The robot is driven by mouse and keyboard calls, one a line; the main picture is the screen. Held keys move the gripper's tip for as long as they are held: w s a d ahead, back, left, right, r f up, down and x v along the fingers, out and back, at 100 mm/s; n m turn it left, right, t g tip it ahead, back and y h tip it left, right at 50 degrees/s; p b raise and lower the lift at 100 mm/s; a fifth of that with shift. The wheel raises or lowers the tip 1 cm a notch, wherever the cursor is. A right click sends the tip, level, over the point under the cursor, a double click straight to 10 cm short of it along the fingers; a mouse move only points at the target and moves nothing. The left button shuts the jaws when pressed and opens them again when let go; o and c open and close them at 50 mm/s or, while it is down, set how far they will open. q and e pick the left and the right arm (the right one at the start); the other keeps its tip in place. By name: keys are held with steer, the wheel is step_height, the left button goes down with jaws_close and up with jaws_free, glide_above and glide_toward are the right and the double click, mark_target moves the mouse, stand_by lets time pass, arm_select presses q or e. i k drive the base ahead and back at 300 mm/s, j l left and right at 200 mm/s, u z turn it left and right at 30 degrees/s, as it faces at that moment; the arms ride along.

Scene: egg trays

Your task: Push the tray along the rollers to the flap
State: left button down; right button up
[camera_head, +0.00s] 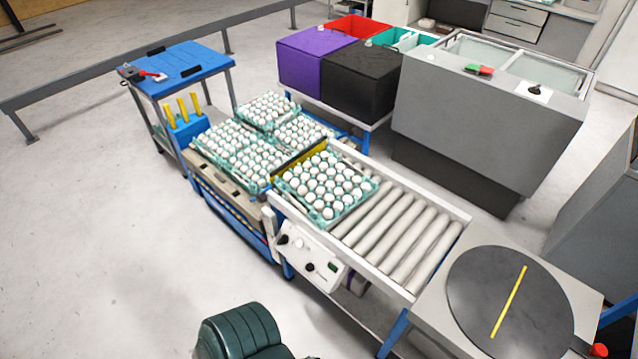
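A teal tray (352,212) full of white eggs sits on the left end of the roller conveyor (405,240). Its far-left edge is close against a yellow and black bar (300,160), which may be the flap; I cannot tell whether they touch. The rollers to the right of the tray are bare. Neither of my grippers is in view.
Several more egg trays (262,182) stand beyond the bar. A round dark turntable (500,315) with a yellow stripe is at the conveyor's right end. A control box (308,255) hangs on the near side. A green ribbed seat (240,332) is at the bottom.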

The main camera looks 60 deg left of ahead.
mark_target(323, 183)
steer(key=k+j+z, duration=0.15)
steer(key=j+z, duration=0.15)
steer(key=j, duration=0.25)
steer(key=k+j+z, duration=0.3)
steer(key=j, duration=0.25)
steer(key=k+j+z, duration=0.3)
steer(key=j, duration=0.2)
steer(key=k+j+z, duration=0.25)
steer(key=j, duration=0.15)
